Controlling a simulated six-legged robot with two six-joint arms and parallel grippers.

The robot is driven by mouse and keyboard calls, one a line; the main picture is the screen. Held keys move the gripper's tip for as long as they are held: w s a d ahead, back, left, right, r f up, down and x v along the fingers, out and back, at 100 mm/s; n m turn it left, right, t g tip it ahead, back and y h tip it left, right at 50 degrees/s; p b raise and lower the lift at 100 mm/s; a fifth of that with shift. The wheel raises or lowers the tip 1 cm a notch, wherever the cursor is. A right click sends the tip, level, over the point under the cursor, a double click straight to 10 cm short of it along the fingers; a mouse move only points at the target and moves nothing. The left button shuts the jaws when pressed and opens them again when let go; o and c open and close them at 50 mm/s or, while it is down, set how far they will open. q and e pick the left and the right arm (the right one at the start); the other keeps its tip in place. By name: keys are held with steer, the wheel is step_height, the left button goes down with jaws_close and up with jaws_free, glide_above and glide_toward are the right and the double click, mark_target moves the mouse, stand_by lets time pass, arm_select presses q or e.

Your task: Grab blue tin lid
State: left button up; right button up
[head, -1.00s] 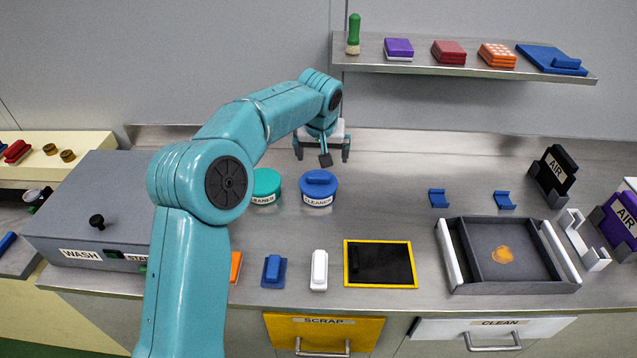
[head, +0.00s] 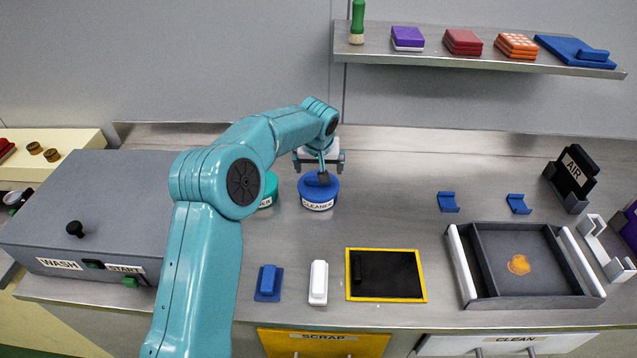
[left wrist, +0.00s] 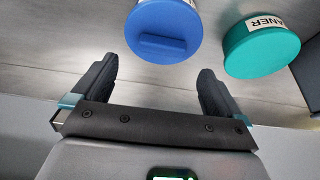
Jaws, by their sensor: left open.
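The blue tin (head: 318,203) stands on the steel counter with a "CLEANER" label. Its blue lid (head: 310,182) has a raised bar handle and is on the tin. In the left wrist view the blue lid (left wrist: 163,30) is at the top, beyond the fingertips. My left gripper (head: 319,166) is open and empty, just behind and above the lid, partly covering it. In the left wrist view its two fingers (left wrist: 158,75) are apart, with bare counter between them. My right gripper is not in view.
A teal tin (head: 268,190) stands left of the blue one, partly hidden by my arm; it also shows in the left wrist view (left wrist: 262,48). A shelf (head: 480,60) hangs above.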

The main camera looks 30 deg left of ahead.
mark_target(318, 183)
arm_select(q)
steer(key=shift+w+f, duration=0.1)
steer(key=shift+f, duration=0.25)
steer(key=shift+d, duration=0.15)
steer(key=shift+f, duration=0.25)
steer(key=x, duration=0.1)
steer(key=p+x, duration=0.1)
steer(key=x, duration=0.1)
steer(key=p+x, duration=0.1)
steer(key=shift+w+a+f, duration=0.1)
steer(key=shift+a+f, duration=0.2)
steer(key=shift+a, duration=0.1)
steer(key=shift+f, duration=0.2)
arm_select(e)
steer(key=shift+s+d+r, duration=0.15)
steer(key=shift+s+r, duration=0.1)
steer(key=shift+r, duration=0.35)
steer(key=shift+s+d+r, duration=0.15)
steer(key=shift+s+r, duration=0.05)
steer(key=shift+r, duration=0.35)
arm_select(q)
steer(key=shift+f, duration=0.1)
steer(key=c, duration=1.1)
